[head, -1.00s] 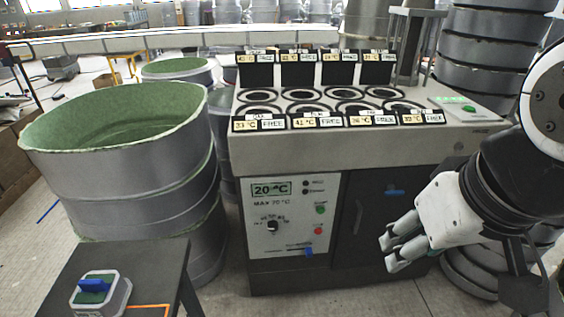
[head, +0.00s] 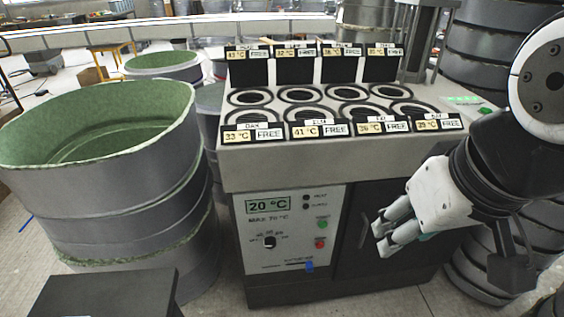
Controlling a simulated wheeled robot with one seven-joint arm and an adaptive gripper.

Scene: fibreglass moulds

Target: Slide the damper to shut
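A small blue slider knob (head: 309,266) sits at the right end of a thin horizontal slot low on the cabinet's white control panel (head: 287,228). I take it for the damper; its small label is too blurred to read. My gripper (head: 381,237) hangs in front of the dark cabinet door, right of the panel and a little higher than the knob. Its two pale fingers point left and down, apart from the knob. Nothing shows between them, but the angle hides how wide they stand.
The panel also has a 20 °C display (head: 268,205), a black dial (head: 269,242), and green (head: 322,224) and red (head: 320,244) buttons. Round wells (head: 300,95) top the cabinet (head: 230,180). Large green-lined moulds (head: 100,130) stand left, a black table (head: 105,295) front left.

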